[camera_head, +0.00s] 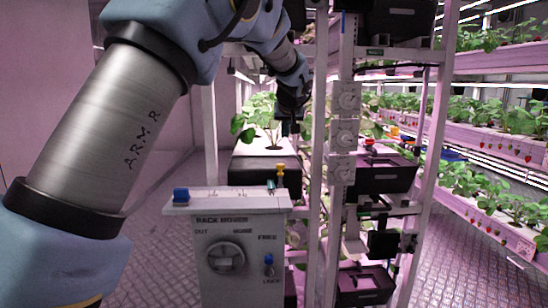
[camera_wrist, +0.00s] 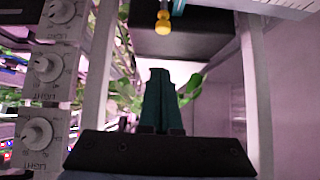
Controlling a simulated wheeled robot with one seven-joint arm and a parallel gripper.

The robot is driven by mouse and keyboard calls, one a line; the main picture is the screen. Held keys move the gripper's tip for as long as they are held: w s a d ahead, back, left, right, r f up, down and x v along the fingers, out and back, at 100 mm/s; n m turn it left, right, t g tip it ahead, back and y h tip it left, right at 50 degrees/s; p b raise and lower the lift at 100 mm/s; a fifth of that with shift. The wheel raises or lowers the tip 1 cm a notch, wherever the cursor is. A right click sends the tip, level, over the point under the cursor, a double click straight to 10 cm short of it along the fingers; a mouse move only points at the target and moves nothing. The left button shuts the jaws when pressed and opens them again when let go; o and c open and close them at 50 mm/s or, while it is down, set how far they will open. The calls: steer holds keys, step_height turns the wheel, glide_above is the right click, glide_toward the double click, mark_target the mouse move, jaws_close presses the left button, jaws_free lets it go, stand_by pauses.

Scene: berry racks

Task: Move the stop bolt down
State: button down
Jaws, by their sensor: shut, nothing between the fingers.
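The grey control box (camera_head: 245,203) marked RACK MOVER stands at the lower middle of the head view. On its front, a small blue-topped bolt (camera_head: 269,260) sits between the labels FREE above and LOCK below; I take it as the stop bolt. It is not identifiable in the wrist view. My gripper (camera_head: 290,128) is above and behind the box, beside the rack post, well apart from the bolt. In the wrist view its dark green fingers (camera_wrist: 163,76) are shut together with nothing between them.
A large dial (camera_head: 226,257) and a blue button (camera_head: 181,195) are on the box. A yellow knob (camera_head: 280,169) stands behind it, also in the wrist view (camera_wrist: 163,22). White light dials (camera_head: 346,132) line the rack post. A potted plant (camera_head: 262,118) is near my gripper.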

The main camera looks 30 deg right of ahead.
steer(key=p, duration=0.6)
glide_above(281, 173)
steer(key=s, duration=0.2)
steer(key=shift+f, duration=5.4)
steer(key=shift+w+a, duration=0.2)
steer(key=shift+a, duration=0.1)
steer(key=shift+f, duration=0.1)
step_height(281, 173, down, 4)
steer(key=b, duration=0.5)
steer(key=shift+f, duration=0.25)
steer(key=shift+r, duration=0.1)
